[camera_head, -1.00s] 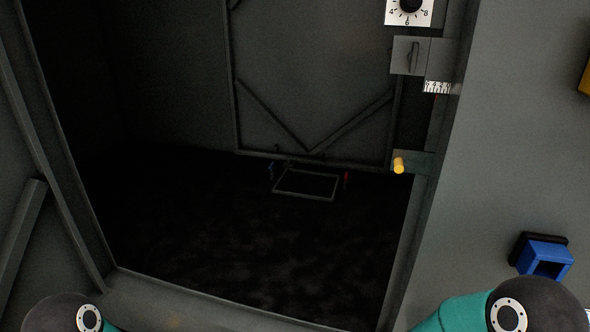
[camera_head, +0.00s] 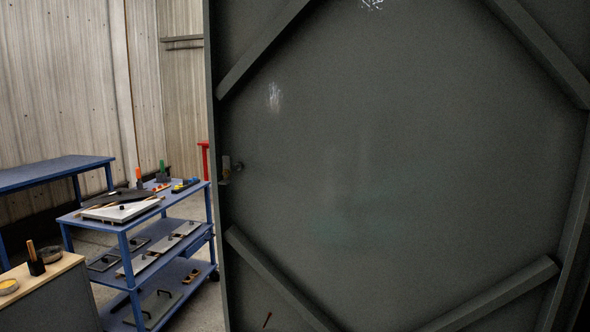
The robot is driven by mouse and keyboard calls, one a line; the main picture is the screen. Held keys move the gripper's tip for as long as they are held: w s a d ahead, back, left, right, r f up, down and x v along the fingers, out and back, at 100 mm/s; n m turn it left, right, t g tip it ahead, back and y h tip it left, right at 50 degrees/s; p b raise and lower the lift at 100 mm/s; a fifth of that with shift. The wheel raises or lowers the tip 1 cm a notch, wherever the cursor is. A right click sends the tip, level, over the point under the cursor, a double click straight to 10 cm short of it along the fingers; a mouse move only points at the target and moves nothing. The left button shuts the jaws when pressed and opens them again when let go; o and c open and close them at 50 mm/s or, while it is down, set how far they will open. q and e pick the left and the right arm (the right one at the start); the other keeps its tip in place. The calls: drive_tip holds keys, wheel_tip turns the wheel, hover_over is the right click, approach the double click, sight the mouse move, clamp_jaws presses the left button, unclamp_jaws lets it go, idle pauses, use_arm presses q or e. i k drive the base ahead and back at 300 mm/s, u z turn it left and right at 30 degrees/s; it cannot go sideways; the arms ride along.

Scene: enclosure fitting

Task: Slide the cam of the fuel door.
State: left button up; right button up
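A large dark grey door panel (camera_head: 400,150) with diagonal braces fills the middle and right of the head view. It stands open, and its free edge runs down the left side of the panel. A small brownish latch-like fitting (camera_head: 227,170) sits at that edge, with a small round knob beside it. I cannot tell for sure whether this is the cam, or whether this panel is the fuel door. Neither of my grippers is in view.
A blue cart (camera_head: 124,232) with tools on top and flat plates on its shelves stands left of the panel. A blue table (camera_head: 55,172) is behind it. A wood-topped cabinet (camera_head: 45,285) with small containers is at lower left. Some bare floor shows between them.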

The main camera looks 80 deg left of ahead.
sight(227, 164)
drive_tip(key=z, duration=0.2)
drive_tip(key=i, duration=0.2)
drive_tip(key=u, duration=3.25)
drive_tip(key=k, duration=0.5)
drive_tip(key=u, duration=0.1)
drive_tip(key=i, duration=0.5)
drive_tip(key=z, duration=0.25)
drive_tip(key=k, duration=0.5)
drive_tip(key=u, duration=0.2)
drive_tip(key=i, duration=0.25)
